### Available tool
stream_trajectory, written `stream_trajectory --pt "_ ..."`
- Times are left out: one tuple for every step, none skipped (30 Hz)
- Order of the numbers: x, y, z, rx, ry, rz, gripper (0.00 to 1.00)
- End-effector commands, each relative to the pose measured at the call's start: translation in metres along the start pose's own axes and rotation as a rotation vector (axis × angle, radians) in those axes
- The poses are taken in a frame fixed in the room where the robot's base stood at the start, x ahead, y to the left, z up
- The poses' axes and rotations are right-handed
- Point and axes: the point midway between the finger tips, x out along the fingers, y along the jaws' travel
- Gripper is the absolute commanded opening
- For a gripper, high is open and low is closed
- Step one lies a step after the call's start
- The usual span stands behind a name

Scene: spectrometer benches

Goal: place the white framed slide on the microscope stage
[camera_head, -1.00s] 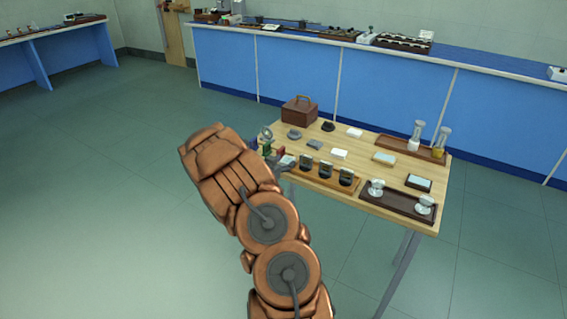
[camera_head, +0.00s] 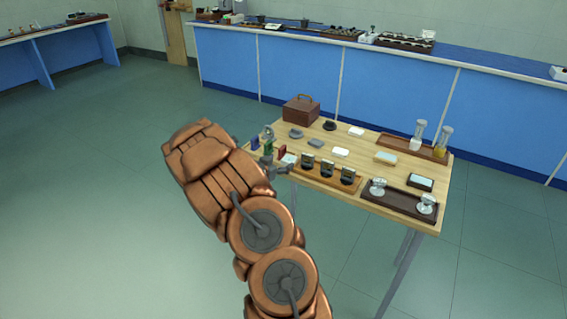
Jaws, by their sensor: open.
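My gripper (camera_head: 279,167) is at the near left corner of the wooden table, open, partly hidden by my copper arm. A small pale flat piece (camera_head: 289,158) lies close beside it; I cannot tell whether they touch. Small white flat pieces (camera_head: 356,131) and (camera_head: 340,152) lie on the middle of the table. A tan-edged pale piece (camera_head: 385,157) and a dark-framed pale one (camera_head: 420,182) lie farther right. Which is the white framed slide is too small to tell. A small upright grey-green device (camera_head: 268,139), possibly the microscope, stands at the left edge; its stage cannot be made out.
The wooden table (camera_head: 318,185) also holds a brown case (camera_head: 300,110), a tray of several dark holders (camera_head: 327,170), a dark tray with two white-topped items (camera_head: 402,203) and a back tray with two cylinders (camera_head: 413,147). Open floor lies left; a blue bench stands behind.

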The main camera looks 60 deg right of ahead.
Motion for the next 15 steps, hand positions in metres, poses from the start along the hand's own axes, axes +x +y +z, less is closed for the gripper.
stream_trajectory --pt "-0.008 -0.002 0.001 0.000 0.001 -0.004 0.77" --pt "-0.011 -0.002 0.001 0.000 0.000 -0.003 0.77" --pt "-0.017 -0.002 0.001 0.001 -0.001 -0.004 0.77" --pt "-0.021 -0.002 0.002 0.001 -0.002 -0.004 0.77" --pt "-0.025 -0.002 0.002 0.001 -0.003 -0.004 0.77" --pt "-0.030 -0.002 0.002 0.001 -0.002 -0.004 0.77" --pt "-0.034 -0.002 0.002 0.000 -0.002 -0.003 0.77" --pt "-0.038 -0.002 0.002 0.000 -0.002 -0.003 0.77" --pt "-0.043 -0.001 0.002 0.000 -0.002 -0.003 0.77" --pt "-0.047 -0.001 0.002 0.000 -0.002 -0.003 0.77" --pt "-0.051 -0.001 0.001 0.001 -0.002 -0.003 0.77" --pt "-0.056 -0.001 0.001 0.002 -0.002 -0.003 0.77" --pt "-0.059 -0.002 0.000 0.001 0.000 -0.004 0.77" --pt "-0.062 -0.002 0.000 0.001 0.001 -0.004 0.77" --pt "-0.066 -0.002 0.000 0.001 0.001 -0.003 0.77"
